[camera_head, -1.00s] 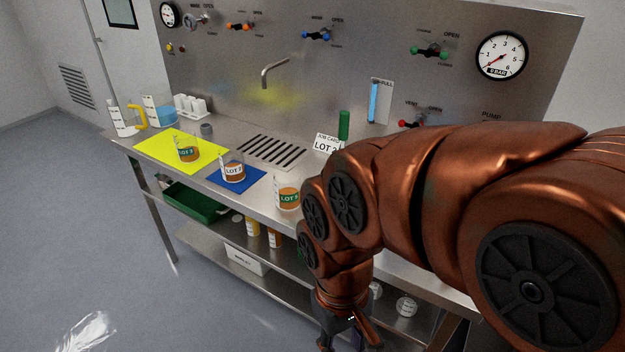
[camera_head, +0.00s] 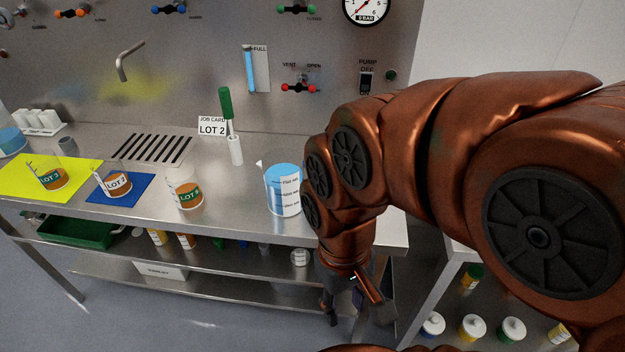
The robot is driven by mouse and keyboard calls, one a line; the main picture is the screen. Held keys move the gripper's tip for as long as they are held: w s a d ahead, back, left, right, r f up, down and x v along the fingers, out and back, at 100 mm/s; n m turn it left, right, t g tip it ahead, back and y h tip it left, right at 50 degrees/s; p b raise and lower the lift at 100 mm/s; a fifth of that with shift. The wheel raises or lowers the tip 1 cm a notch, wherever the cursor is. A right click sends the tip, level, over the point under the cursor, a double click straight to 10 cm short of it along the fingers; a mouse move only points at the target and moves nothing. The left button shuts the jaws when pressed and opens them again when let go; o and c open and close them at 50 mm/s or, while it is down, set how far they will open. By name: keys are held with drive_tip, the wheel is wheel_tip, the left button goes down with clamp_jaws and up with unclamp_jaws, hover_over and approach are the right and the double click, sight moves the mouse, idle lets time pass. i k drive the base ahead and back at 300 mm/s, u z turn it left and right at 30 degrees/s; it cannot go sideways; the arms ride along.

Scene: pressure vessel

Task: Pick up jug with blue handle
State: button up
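A clear jug (camera_head: 283,192) with blue liquid and white volume labels stands upright on the steel bench, just left of my arm. No handle shows on it; its right side is against my arm in the picture, so I cannot tell its handle's colour. A second vessel with blue liquid (camera_head: 10,142) is cut off at the left edge, and no handle shows there. My gripper (camera_head: 357,312) hangs low in front of the bench's front edge, below and right of the near jug. Its fingers look spread apart, with nothing visible between them.
Beakers labelled LOT (camera_head: 185,190) stand on the bench, two on a yellow mat (camera_head: 20,182) and a blue mat (camera_head: 130,192). A green-handled tool in a white holder (camera_head: 235,150) stands behind. Another shelf with bottles (camera_head: 472,328) is right.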

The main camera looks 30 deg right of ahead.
sight(283, 168)
drive_tip(key=u, duration=0.2)
drive_tip(key=k, duration=0.15)
drive_tip(key=z, duration=0.4)
drive_tip(key=i, duration=0.25)
drive_tip(key=z, duration=2.35)
drive_tip(key=k, duration=1.7)
drive_tip(key=u, duration=2)
drive_tip(key=i, duration=0.5)
drive_tip(key=u, duration=0.05)
